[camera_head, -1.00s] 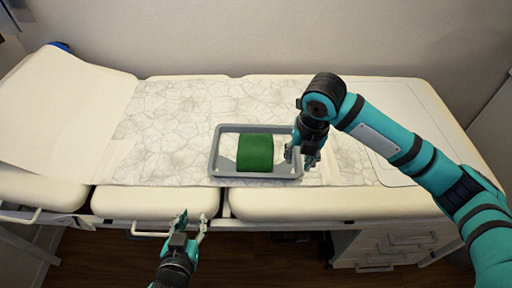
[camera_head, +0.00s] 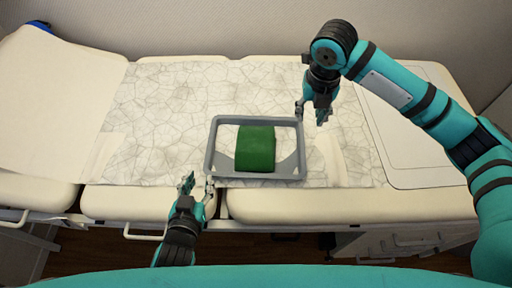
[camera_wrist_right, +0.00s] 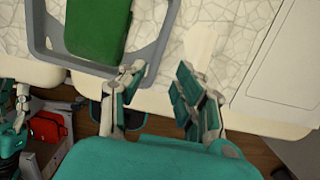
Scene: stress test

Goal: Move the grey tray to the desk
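The grey tray (camera_head: 210,150) lies on the patterned cover of a padded examination couch, with a folded green cloth-like item (camera_head: 255,150) inside it. The tray also shows in the right wrist view (camera_wrist_right: 90,65). My left gripper (camera_head: 198,180) is open and empty, close by the tray's near left corner; I cannot tell whether it touches. My right gripper (camera_head: 311,113) is open and empty, above and just beyond the tray's far right corner. Its open fingers show in the right wrist view (camera_wrist_right: 160,75), with the tray rim close by the left finger. No desk is clearly identifiable.
The couch (camera_head: 340,206) has a raised headrest (camera_head: 60,100) at left and a flat pale panel (camera_head: 415,130) at right. White drawers (camera_head: 405,240) stand below. A red bag (camera_wrist_right: 48,128) is low at left in the right wrist view. The cover left of the tray is clear.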

